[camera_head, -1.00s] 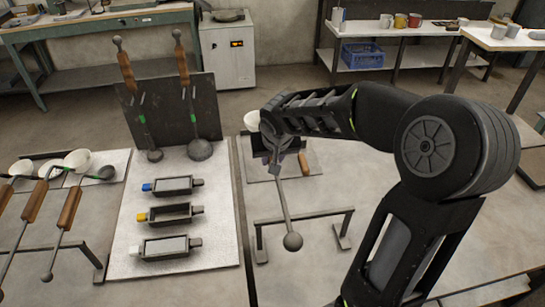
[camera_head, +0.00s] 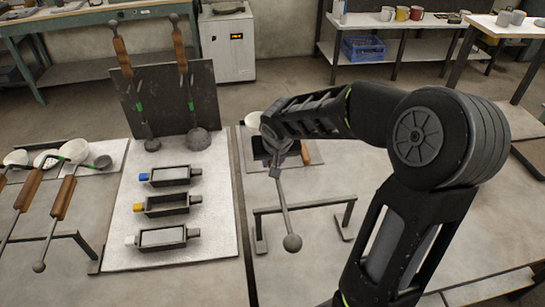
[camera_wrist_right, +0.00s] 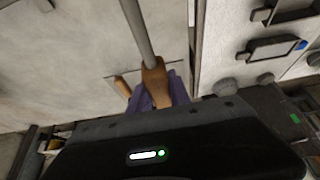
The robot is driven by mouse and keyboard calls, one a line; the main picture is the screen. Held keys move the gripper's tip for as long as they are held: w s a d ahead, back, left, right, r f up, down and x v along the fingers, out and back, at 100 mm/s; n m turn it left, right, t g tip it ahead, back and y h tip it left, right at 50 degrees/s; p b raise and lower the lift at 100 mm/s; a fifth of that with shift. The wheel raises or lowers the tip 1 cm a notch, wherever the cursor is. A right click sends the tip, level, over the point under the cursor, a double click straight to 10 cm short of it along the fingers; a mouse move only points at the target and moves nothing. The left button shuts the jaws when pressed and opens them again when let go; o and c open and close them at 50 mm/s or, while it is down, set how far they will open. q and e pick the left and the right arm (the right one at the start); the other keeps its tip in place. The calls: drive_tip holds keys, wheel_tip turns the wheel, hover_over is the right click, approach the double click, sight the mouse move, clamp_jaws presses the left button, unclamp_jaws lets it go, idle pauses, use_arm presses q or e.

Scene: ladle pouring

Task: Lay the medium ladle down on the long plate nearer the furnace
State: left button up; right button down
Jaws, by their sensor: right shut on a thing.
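My right gripper (camera_head: 274,155) is shut on a ladle's wooden grip (camera_wrist_right: 155,82), seen between purple fingers in the right wrist view. The held ladle's metal rod (camera_head: 283,205) runs toward the front and ends in a ball, above a low rack (camera_head: 348,212). A white bowl (camera_head: 253,119) shows behind the gripper; I cannot tell if it belongs to this ladle. The gripper is over or close to a flat plate (camera_head: 316,158); any contact is hidden. A short wooden piece (camera_head: 305,153) shows beside the gripper. My left gripper is out of view.
Several ladles (camera_head: 62,197) lean on a rack at left. Two dark ladles hang on an upright panel (camera_head: 170,95). Moulds with blue, yellow and white ends (camera_head: 167,205) lie on a pale board (camera_head: 215,245). A white box with a display (camera_head: 228,45) stands behind.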

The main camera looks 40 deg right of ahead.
drive_tip(key=shift+w+f+b, duration=0.1)
drive_tip(key=shift+f+b, duration=0.65)
drive_tip(key=shift+f, duration=0.6)
drive_tip(key=shift+f+b, duration=0.25)
drive_tip(key=shift+b, duration=0.1)
drive_tip(key=c, duration=1.1)
unclamp_jaws()
drive_tip(key=v, duration=0.8)
drive_tip(key=shift+f+b, duration=0.1)
drive_tip(key=shift+b, duration=0.3)
